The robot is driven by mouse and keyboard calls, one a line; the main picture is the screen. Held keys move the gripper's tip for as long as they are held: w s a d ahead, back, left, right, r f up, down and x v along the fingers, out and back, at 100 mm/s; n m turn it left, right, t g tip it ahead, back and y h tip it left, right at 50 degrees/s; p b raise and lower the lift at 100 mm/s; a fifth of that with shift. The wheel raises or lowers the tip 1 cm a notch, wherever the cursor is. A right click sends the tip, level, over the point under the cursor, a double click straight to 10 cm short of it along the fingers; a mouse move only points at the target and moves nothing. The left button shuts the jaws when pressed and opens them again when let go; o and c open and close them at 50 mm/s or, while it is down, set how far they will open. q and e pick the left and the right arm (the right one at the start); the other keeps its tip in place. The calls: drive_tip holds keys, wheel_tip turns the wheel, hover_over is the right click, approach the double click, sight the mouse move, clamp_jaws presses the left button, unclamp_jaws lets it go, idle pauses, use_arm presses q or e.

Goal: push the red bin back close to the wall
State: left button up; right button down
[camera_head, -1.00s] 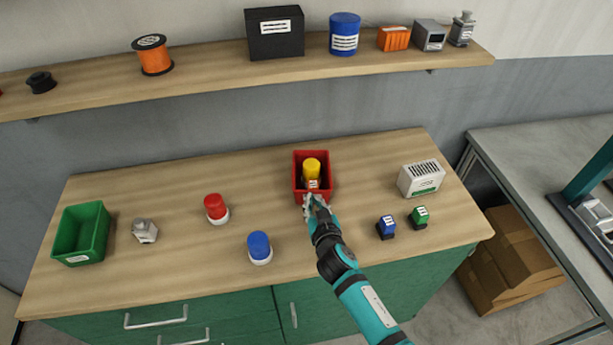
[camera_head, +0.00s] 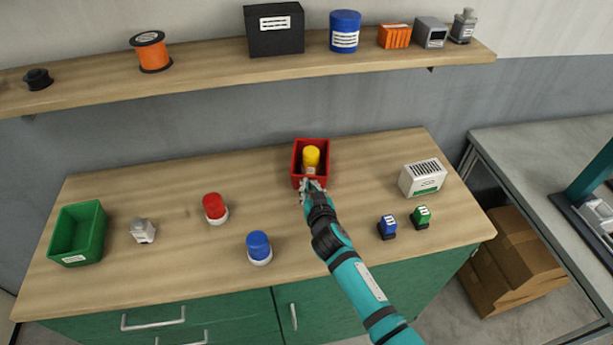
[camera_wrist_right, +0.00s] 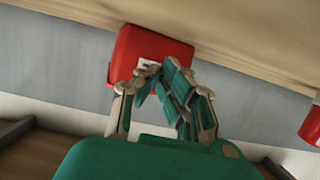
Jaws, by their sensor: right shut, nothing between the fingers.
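The red bin (camera_head: 325,160) stands on the wooden bench top (camera_head: 365,165), near its back edge, with a yellow-topped item (camera_head: 311,156) inside. My right gripper (camera_head: 311,184) is shut with nothing between its fingers, right at the bin's front wall. In the right wrist view the red bin (camera_wrist_right: 140,50) lies just beyond the shut right gripper (camera_wrist_right: 160,75); its fingertips seem to touch the wall and cover part of its white label. A small strip of bench shows behind the bin, before the grey wall (camera_head: 230,130). My left gripper is out of view.
A red-capped item (camera_head: 214,208), a blue-capped item (camera_head: 259,247) and a green bin (camera_head: 77,232) stand to the left. Blue (camera_head: 387,227) and green (camera_head: 421,216) blocks and a white box (camera_head: 422,178) stand to the right. A loaded shelf (camera_head: 215,75) hangs above the bench.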

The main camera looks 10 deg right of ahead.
drive_tip(key=shift+r+b+x, duration=0.15)
drive_tip(key=shift+b+x, duration=0.25)
drive_tip(key=shift+x, duration=0.55)
drive_tip(key=shift+r+b+x, duration=0.2)
drive_tip(key=shift+b+x, duration=0.15)
drive_tip(key=shift+x, duration=0.55)
drive_tip(key=shift+s+d+r+p, duration=0.1)
drive_tip(key=shift+s+r+p, duration=0.25)
drive_tip(key=shift+p, duration=0.6)
drive_tip(key=shift+s+r+p, duration=0.6)
drive_tip(key=shift+s+p, duration=0.1)
drive_tip(key=shift+s, duration=0.2)
drive_tip(key=shift+s+r+p, duration=0.6)
drive_tip(key=shift+s+p, duration=0.05)
drive_tip(key=shift+s, duration=0.25)
drive_tip(key=shift+f, duration=0.1)
